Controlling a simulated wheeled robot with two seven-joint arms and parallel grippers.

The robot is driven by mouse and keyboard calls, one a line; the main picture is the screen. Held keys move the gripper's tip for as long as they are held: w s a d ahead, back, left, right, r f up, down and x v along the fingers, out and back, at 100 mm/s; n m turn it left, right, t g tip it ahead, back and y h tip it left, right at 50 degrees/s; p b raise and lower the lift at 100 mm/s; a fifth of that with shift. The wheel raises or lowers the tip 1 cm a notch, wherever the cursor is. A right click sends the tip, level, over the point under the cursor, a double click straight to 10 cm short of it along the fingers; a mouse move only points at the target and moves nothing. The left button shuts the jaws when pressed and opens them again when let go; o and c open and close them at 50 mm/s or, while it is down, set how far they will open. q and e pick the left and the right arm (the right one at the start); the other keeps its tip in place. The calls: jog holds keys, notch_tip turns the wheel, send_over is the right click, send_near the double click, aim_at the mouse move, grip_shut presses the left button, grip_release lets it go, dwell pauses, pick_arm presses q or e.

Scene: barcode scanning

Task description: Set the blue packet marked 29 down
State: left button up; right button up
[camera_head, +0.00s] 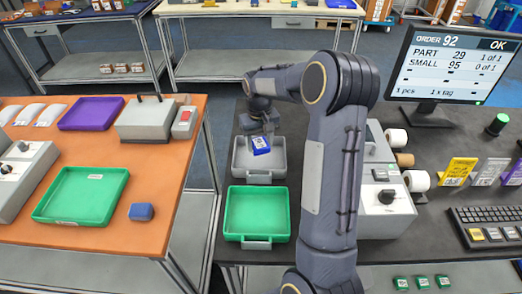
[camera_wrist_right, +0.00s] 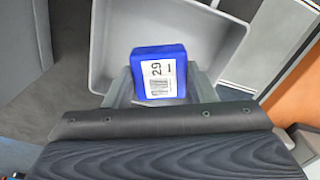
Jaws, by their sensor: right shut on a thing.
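The blue packet marked 29 (camera_head: 261,146) is at the grey tray in the head view. In the right wrist view the blue packet (camera_wrist_right: 158,72) shows its white label with "29" and a barcode facing the camera. My right gripper (camera_head: 268,132) is shut on the packet, with one finger on each side of it in the right wrist view (camera_wrist_right: 158,88). The packet is over the inside of the grey tray (camera_head: 242,172); I cannot tell whether it touches the tray floor. My left gripper is not in view.
A green tray (camera_head: 257,213) stands just in front of the grey tray on the dark bench. A grey machine with a black knob (camera_head: 386,196) and paper rolls stand right of my arm. The monitor (camera_head: 455,70) reads order 92. An orange table (camera_head: 150,235) is at left.

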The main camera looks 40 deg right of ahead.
aim_at(260, 160)
jog(key=shift+f, duration=2.4)
jog(key=shift+f, duration=0.2)
jog(key=o, duration=1.1)
jog(key=shift+c, duration=0.2)
jog(key=shift+r, duration=0.15)
